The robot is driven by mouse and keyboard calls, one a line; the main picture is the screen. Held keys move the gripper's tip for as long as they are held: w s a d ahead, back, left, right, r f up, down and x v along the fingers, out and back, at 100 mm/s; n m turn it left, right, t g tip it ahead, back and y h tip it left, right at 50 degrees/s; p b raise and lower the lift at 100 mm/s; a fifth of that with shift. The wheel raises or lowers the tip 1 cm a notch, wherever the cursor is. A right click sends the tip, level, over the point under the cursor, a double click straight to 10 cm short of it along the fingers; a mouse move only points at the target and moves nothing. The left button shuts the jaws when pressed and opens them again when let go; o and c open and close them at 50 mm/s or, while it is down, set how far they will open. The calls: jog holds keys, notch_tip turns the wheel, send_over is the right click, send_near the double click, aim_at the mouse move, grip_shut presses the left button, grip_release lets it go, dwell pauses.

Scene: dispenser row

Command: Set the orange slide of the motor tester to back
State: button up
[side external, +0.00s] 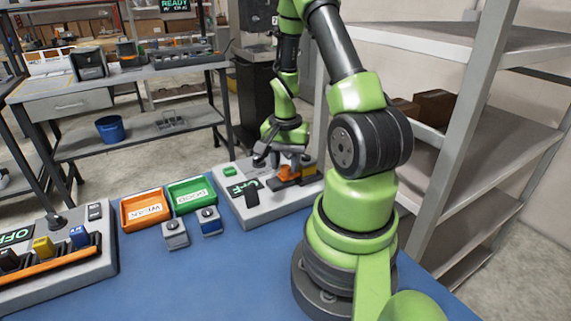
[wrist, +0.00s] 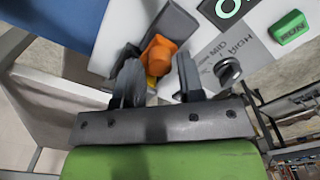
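The motor tester (side external: 270,208) is a light grey box at the back of the blue table. Its orange slide (wrist: 160,50) sits on a dark track (wrist: 175,22) in the wrist view; it also shows in the side view (side external: 289,172), partly covered by my gripper. My gripper (wrist: 160,66) is open, with one dark finger on each side of the orange slide. The slide lies between the fingertips, and I see no clear grip on it; contact is hard to tell. In the side view my gripper (side external: 283,158) is low over the tester.
The tester also has a black knob (wrist: 228,70), a green RUN button (wrist: 290,27) and a display (side external: 244,187). Orange (side external: 146,209) and green (side external: 191,195) trays, two small switch boxes (side external: 175,234) and another panel (side external: 60,270) stand left. A shelf (side external: 480,140) rises at right.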

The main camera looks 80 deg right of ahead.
aim_at(274, 186)
jog(key=shift+f, duration=0.45)
jog(key=shift+c, duration=0.3)
grip_shut()
jog(key=shift+w+a, duration=1)
jog(key=shift+w, duration=0.1)
jog(key=shift+o, duration=0.3)
grip_release()
jog(key=shift+r, duration=0.1)
notch_tip(274, 186, up, 10)
